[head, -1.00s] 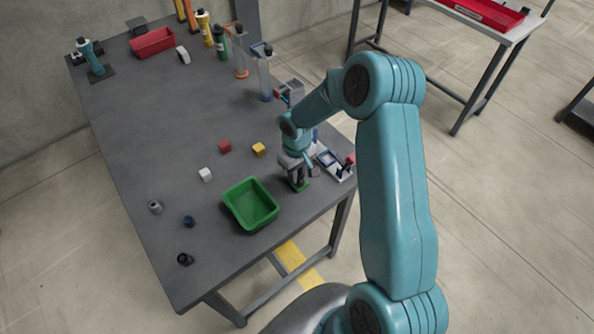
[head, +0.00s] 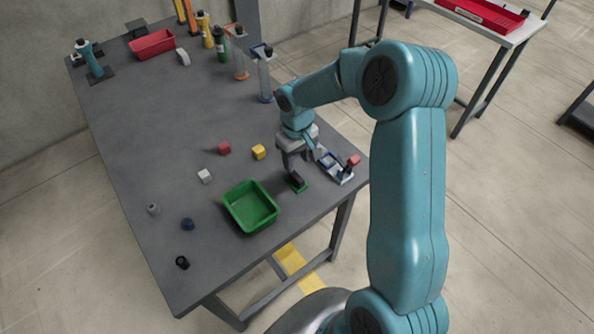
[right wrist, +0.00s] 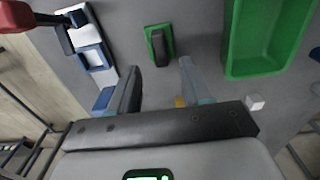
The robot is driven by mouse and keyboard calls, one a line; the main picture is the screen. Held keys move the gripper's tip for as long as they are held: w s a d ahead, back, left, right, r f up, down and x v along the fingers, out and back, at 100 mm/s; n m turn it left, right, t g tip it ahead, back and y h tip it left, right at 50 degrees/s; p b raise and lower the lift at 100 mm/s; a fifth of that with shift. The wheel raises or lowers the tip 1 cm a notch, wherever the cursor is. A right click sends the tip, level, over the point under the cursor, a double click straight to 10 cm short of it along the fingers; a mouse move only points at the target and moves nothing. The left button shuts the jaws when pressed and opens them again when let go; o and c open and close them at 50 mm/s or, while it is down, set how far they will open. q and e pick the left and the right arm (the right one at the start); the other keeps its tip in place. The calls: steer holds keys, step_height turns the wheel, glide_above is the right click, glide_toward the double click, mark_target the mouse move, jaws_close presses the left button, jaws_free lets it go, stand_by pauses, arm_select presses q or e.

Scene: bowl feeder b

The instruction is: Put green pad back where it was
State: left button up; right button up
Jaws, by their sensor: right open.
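The green pad (head: 303,187) lies on the table between the green bin and the small white-and-blue fixture. A dark block (head: 296,179) sits on top of it, perhaps its handle. The right wrist view shows the pad's green edge (right wrist: 149,48) around the dark block (right wrist: 162,42). My right gripper (head: 299,167) is open and empty above the pad, apart from it. In the right wrist view, the two fingers (right wrist: 160,70) stand apart, with the pad beyond their tips. My left gripper is out of view.
The green bin (head: 232,217) is left of the pad. The white-and-blue fixture (head: 336,168) with a red part is close on the right, near the table edge. The table's middle is clear.

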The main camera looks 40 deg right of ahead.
step_height(320, 180, up, 5)
steer(key=shift+f, duration=0.1)
steer(key=shift+w, duration=0.1)
stand_by(0.3)
steer(key=shift+s+f, duration=0.1)
steer(key=shift+s, duration=0.1)
